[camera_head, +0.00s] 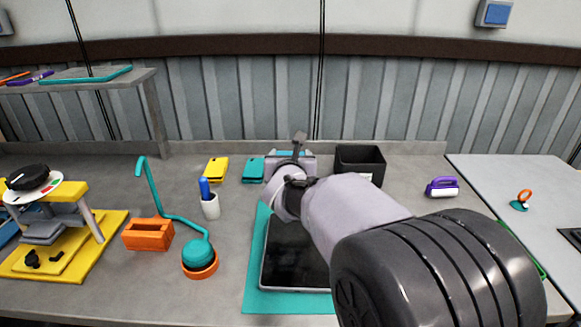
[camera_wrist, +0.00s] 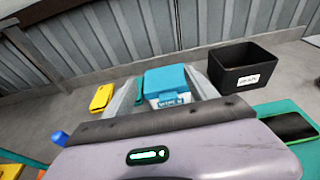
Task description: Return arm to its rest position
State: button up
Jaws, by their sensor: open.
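My arm reaches from the lower right of the head view out over the bench. My gripper (camera_head: 290,157) is at its far end, above the back of the bench, and partly hidden by my wrist. In the wrist view my gripper (camera_wrist: 165,88) is open, with its grey fingers spread apart. A blue box with a white label (camera_wrist: 168,80) shows between the fingers in that view. I cannot tell how far beyond them it stands, and I see no grip on it.
A black bin (camera_head: 360,160) stands right of my gripper. Yellow (camera_head: 215,168) and teal (camera_head: 252,169) items lie left of it. A dark tablet (camera_head: 290,255) on a teal mat (camera_head: 257,285) lies beneath my arm. A white cup (camera_head: 210,207) and orange-teal stand (camera_head: 199,258) are left.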

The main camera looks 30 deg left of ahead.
jog(key=v, duration=0.3)
jog(key=shift+s+d, duration=0.1)
jog(key=shift+s, duration=0.15)
jog(key=s+d+r+n+g+h, duration=0.1)
jog(key=s+d+r+n+g, duration=0.15)
jog(key=d+n, duration=0.65)
jog(key=s+d+r+n+g, duration=0.15)
jog(key=s+d+n, duration=0.25)
jog(key=d, duration=1.1)
jog(key=s+d+f+n+g+h, duration=0.1)
jog(key=s+d+f+n, duration=0.2)
jog(key=s+d, duration=0.3)
jog(key=s+d+f+n+g+h, duration=0.1)
jog(key=s+d+f+n, duration=0.2)
jog(key=s, duration=0.6)
jog(key=s+d+f+n+g+h, duration=0.1)
jog(key=s+d+f+n+h, duration=0.1)
jog(key=s+d+n, duration=0.4)
jog(key=s+d+f, duration=0.1)
jog(key=s+d, duration=0.1)
jog(key=d, duration=0.1)
jog(key=shift+s+d+n, duration=0.25)
jog(key=shift+n, duration=0.15)
